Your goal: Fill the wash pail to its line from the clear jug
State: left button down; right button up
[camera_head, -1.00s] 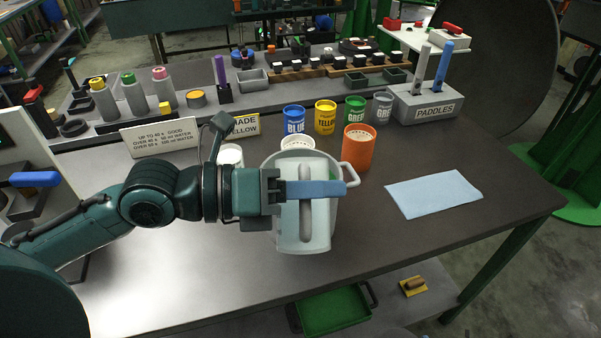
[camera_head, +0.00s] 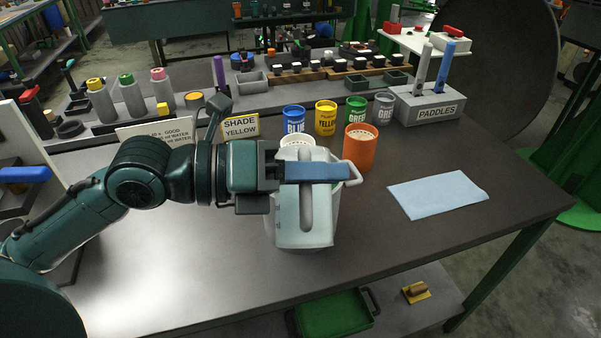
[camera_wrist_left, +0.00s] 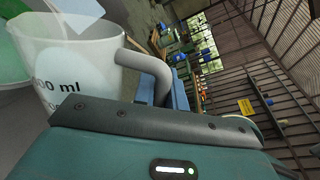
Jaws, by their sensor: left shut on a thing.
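My left gripper (camera_head: 312,174) is shut on the grey handle of the clear jug (camera_head: 292,222). The jug is tipped over the light wash pail (camera_head: 271,228), above the middle of the table. The jug and gripper cover most of the pail. The pail's fill line and water level cannot be seen. In the left wrist view the jug (camera_wrist_left: 75,65) shows black "ml" markings, partly cut off, and its curved grey handle. I cannot make out a stream of water. My right gripper is not in view.
An orange perforated cup (camera_head: 360,148) stands just behind the pail at right. Blue, yellow, green and grey pigment cups (camera_head: 326,117) line the back. A paddle block (camera_head: 430,105) is at back right. A blue cloth (camera_head: 438,194) lies at right; the front table is clear.

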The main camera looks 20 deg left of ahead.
pick_arm(q)
jog(key=shift+r, duration=0.25)
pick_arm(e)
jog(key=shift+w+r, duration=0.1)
pick_arm(q)
jog(key=shift+w+a+r+n, duration=0.1)
jog(key=shift+w+r+n, duration=0.1)
jog(key=shift+n, duration=0.2)
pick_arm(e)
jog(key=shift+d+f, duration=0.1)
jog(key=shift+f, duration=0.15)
pick_arm(q)
jog(key=shift+r, duration=0.1)
jog(key=shift+w+a+n+p, duration=0.15)
jog(key=shift+w+n+p, duration=0.3)
jog(key=shift+p, duration=0.35)
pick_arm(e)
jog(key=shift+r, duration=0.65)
pick_arm(q)
jog(key=shift+w+n+g+p, duration=0.15)
jog(key=shift+n+g+p, duration=0.2)
jog(key=shift+p, duration=0.1)
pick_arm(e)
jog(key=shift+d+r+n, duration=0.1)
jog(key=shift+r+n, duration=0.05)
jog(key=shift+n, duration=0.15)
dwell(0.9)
